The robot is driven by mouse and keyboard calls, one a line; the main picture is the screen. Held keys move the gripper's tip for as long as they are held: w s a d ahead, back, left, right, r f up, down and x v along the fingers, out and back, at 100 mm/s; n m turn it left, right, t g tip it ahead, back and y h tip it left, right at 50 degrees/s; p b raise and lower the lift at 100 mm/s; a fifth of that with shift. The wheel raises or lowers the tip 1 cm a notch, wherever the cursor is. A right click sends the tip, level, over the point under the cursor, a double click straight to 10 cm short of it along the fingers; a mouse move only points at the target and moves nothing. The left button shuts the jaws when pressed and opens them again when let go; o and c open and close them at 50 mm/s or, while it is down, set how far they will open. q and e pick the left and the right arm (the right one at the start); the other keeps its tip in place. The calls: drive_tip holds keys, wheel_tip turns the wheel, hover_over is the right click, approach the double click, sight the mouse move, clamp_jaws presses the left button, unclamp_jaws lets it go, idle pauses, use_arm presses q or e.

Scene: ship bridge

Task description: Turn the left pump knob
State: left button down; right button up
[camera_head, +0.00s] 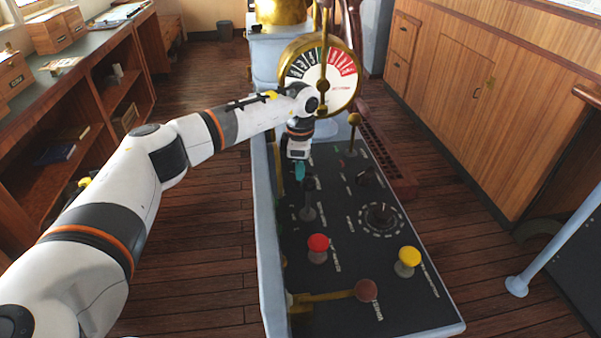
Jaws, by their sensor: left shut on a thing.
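A dark control console (345,275) stands in front of me. My left gripper (300,172) reaches in from the left and points down at the console's left side, with teal fingertips. It is shut on the left pump knob (309,184), a small dark knob mostly hidden under and behind the fingers. A similar dark knob (367,176) stands free to its right. The knob's turn angle is too small to tell. My right gripper is not in view.
Close by are a dark upright lever (308,211), a round dial knob (380,215), a red button (317,248), a yellow button (407,260) and a brown-knobbed brass lever (366,290). A brass lever (353,125) and telegraph dial (335,82) stand behind.

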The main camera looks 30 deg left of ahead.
use_arm(q)
drive_tip(key=shift+r+m+b, duration=0.1)
drive_tip(key=shift+m+b, duration=0.3)
drive_tip(key=shift+m, duration=1.1)
drive_tip(key=c, duration=1.5)
unclamp_jaws()
drive_tip(key=shift+o, duration=0.2)
wheel_tip(320, 180, up, 12)
drive_tip(key=b, duration=0.2)
